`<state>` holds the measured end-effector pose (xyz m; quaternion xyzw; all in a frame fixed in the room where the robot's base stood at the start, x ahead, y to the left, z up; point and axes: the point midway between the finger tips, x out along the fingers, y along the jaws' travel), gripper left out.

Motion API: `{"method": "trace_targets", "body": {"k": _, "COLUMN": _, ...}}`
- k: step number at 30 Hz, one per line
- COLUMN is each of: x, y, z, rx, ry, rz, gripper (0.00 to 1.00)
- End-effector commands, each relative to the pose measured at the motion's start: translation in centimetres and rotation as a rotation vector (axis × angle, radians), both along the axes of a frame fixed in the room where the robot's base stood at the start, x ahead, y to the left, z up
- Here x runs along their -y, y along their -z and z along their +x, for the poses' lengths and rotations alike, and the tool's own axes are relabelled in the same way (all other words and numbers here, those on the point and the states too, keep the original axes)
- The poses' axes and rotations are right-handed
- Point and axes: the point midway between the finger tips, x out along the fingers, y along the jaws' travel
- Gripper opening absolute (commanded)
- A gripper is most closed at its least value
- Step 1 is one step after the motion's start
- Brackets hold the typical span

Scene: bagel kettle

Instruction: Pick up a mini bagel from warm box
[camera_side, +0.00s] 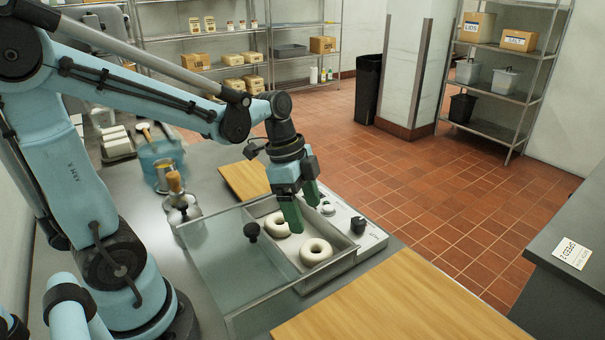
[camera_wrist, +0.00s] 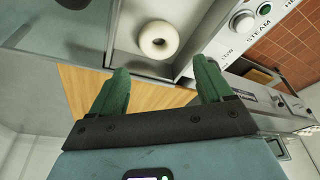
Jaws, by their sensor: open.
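The warm box (camera_side: 333,272) is a pale, open-topped box sunk beside a control panel. Two pale mini bagels lie in it: one nearer the back (camera_side: 277,226) and one nearer the front (camera_side: 316,252). My gripper (camera_side: 302,214) has two green fingers, spread and empty, pointing down over the box, close to the back bagel in the picture. Its exact height above the bagels is hard to tell. In the wrist view one bagel (camera_wrist: 158,40) lies in the box beyond my open fingers (camera_wrist: 163,67). The other bagel is not clearly seen there.
A clear panel with a black knob (camera_side: 252,231) lies left of the box opening. A control panel with knobs (camera_side: 366,232) borders its right side. Wooden boards (camera_side: 405,303) and (camera_side: 243,180) lie in front and behind. Utensils in a blue-tinted container (camera_side: 160,160) stand at the back left.

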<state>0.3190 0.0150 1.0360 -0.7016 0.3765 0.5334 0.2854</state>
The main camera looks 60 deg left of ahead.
Motion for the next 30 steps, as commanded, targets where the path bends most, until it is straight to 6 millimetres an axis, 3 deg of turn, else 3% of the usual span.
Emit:
{"method": "trace_targets", "body": {"k": 6, "x": 0.6, "y": 2.6, "z": 0.5, "rx": 0.001, "ry": 0.000, "rz": 0.001, "gripper": 0.79}}
{"method": "trace_targets", "body": {"k": 17, "x": 1.0, "y": 4.4, "z": 0.7, "rx": 0.000, "ry": -0.001, "rz": 0.001, "gripper": 0.79}}
{"method": "trace_targets", "body": {"k": 30, "x": 2.1, "y": 8.5, "z": 1.2, "rx": 0.001, "ry": -0.001, "rz": 0.002, "gripper": 0.79}}
